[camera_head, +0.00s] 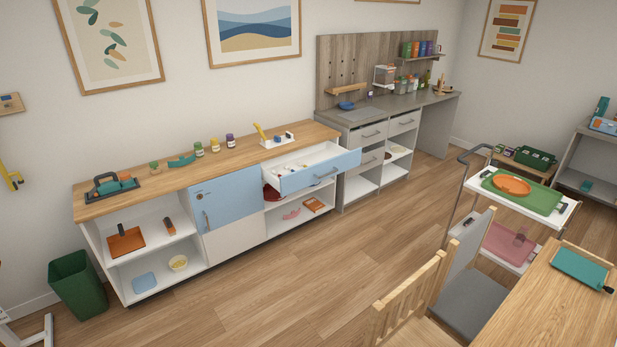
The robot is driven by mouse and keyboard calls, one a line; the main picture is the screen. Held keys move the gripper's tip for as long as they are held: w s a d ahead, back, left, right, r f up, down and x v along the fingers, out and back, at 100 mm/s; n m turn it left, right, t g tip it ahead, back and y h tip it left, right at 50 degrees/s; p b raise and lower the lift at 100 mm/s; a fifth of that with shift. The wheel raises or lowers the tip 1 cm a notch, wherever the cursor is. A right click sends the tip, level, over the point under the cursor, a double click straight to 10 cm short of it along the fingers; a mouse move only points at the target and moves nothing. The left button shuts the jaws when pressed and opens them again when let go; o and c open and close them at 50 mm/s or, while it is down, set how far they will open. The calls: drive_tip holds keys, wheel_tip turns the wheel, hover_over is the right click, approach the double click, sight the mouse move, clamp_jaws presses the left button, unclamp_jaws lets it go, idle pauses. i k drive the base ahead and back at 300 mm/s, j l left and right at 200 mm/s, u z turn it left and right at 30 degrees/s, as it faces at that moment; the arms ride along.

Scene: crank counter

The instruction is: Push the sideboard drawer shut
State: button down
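The sideboard (130,207) stands against the back wall, with a wooden top and white body. Its blue-fronted drawer (313,172) at the upper right is pulled out. The drawer has a grey bar handle on its front, and a few small items lie inside. A blue door (226,203) with a handle is beside the drawer on the left and looks shut. My gripper is not in view.
The wood floor (260,290) in front of the sideboard is clear. A green bin (77,286) stands at its left end. Chairs (405,300), a table (560,310) and a trolley (480,190) fill the right side. A grey counter (350,190) adjoins the sideboard.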

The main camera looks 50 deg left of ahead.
sight(311, 162)
drive_tip(key=u, duration=1.6)
drive_tip(key=i+j, duration=0.15)
drive_tip(key=j, duration=0.25)
drive_tip(key=i+j+u, duration=0.1)
drive_tip(key=j, duration=0.25)
drive_tip(key=i+j+u, duration=0.3)
drive_tip(key=i+j, duration=0.6)
drive_tip(key=i+z, duration=0.15)
drive_tip(key=i, duration=0.3)
drive_tip(key=i+j+z, duration=0.1)
drive_tip(key=i, duration=0.35)
drive_tip(key=i+j+z, duration=0.15)
drive_tip(key=i, duration=0.3)
drive_tip(key=i+l+z, duration=0.1)
drive_tip(key=i+z, duration=0.7)
drive_tip(key=i+j+z, duration=0.2)
drive_tip(key=i+z, duration=0.2)
drive_tip(key=i+l, duration=0.1)
drive_tip(key=i, duration=0.5)
drive_tip(key=i+l, duration=0.15)
drive_tip(key=i, duration=0.5)
drive_tip(key=i+u, duration=0.35)
drive_tip(key=i+l+u, duration=0.1)
drive_tip(key=i+u, duration=0.25)
drive_tip(key=i+l+u, duration=0.2)
drive_tip(key=u, duration=0.2)
